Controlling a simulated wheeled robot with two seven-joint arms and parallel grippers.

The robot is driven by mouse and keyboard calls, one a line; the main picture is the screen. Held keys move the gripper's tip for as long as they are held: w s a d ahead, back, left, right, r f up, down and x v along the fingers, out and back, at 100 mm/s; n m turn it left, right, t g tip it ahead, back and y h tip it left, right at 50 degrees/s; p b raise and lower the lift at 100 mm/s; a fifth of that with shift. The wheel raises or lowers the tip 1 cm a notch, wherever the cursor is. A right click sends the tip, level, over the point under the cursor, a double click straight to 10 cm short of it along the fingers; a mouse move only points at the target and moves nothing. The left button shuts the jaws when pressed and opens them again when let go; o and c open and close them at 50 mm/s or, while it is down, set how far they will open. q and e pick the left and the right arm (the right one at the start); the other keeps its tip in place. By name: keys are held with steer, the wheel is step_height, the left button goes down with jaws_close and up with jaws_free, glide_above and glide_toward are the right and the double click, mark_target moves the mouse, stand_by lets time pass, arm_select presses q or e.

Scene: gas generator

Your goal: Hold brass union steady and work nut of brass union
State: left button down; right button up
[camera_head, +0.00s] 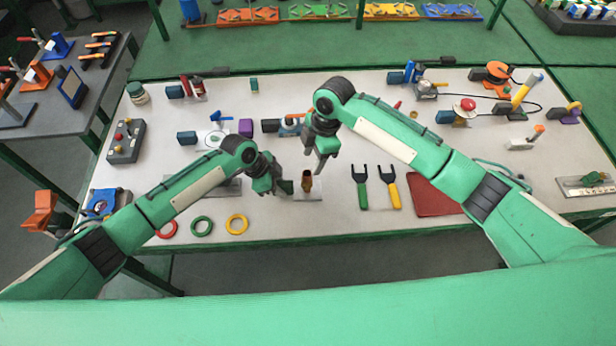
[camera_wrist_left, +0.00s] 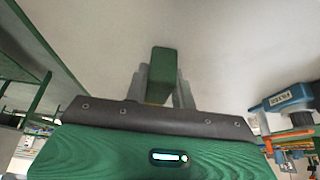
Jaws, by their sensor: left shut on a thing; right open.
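The brass union (camera_head: 307,181) stands upright on a small pale plate (camera_head: 309,196) near the table's front middle. My left gripper (camera_head: 284,187) is just left of it, low over the table. In the left wrist view its grey fingers (camera_wrist_left: 162,85) are shut on a green block (camera_wrist_left: 163,65). I cannot tell whether this block is joined to the brass union. The nut cannot be told apart from the union at this size. My right gripper (camera_head: 318,163) is open and empty, pointing down just above and to the right of the union, apart from it.
A green fork-shaped tool (camera_head: 362,190) and a yellow one (camera_head: 392,190) lie to the right, beside a dark red mat (camera_head: 432,196). Red, green (camera_head: 202,226) and yellow (camera_head: 237,224) rings lie at the front left. A blue-grey device (camera_head: 290,125) stands behind the grippers.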

mark_target(308, 178)
steer(key=shift+s+a+f+n+g, duration=0.1)
steer(key=shift+a+f+n, duration=0.25)
steer(key=shift+f, duration=1)
steer(key=shift+s+a+f+n+g, duration=0.15)
steer(key=shift+f+n, duration=0.3)
steer(key=shift+f, duration=0.95)
steer(key=shift+s+a+f+n+g, duration=0.15)
steer(key=shift+f+n, duration=0.25)
steer(key=shift+f, duration=0.95)
steer(key=shift+c, duration=0.4)
steer(key=c, duration=0.8)
steer(key=shift+o, duration=0.2)
steer(key=m+t, duration=0.1)
steer(key=m, duration=0.5)
steer(key=shift+s+m+t, duration=0.15)
steer(key=shift+m+t, duration=0.15)
steer(key=shift+t, duration=0.1)
steer(key=o, duration=1)
steer(key=shift+c, duration=0.2)
